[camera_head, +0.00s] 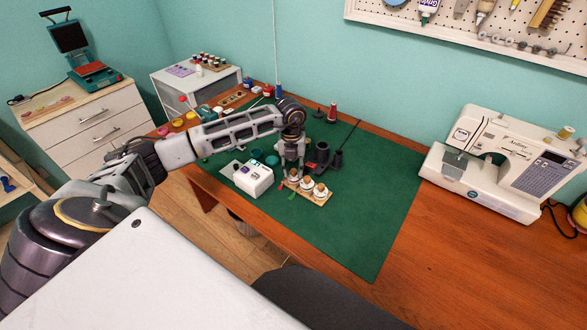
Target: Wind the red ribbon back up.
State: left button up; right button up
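A small wooden rack (318,194) with several white-and-brown spools stands on the green mat. A short red strip (281,187), which looks like the red ribbon's loose end, lies at the rack's left end. A short green strip (292,195) lies beside it. My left gripper (291,172) points down at the rack's left end, above or at the spool there. It hides much of that spool; I cannot tell whether its fingers touch or grip anything. My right gripper is not in view.
A white box-shaped device (253,178) stands close left of the rack. Dark cylindrical holders (321,155) stand just behind. A red thread spool (332,113) is farther back. The sewing machine (505,160) is at right. The green mat (370,220) is clear right of the rack.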

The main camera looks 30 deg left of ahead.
pick_arm(q)
jog(key=shift+f, duration=0.2)
grip_shut()
jog(key=shift+m, duration=0.3)
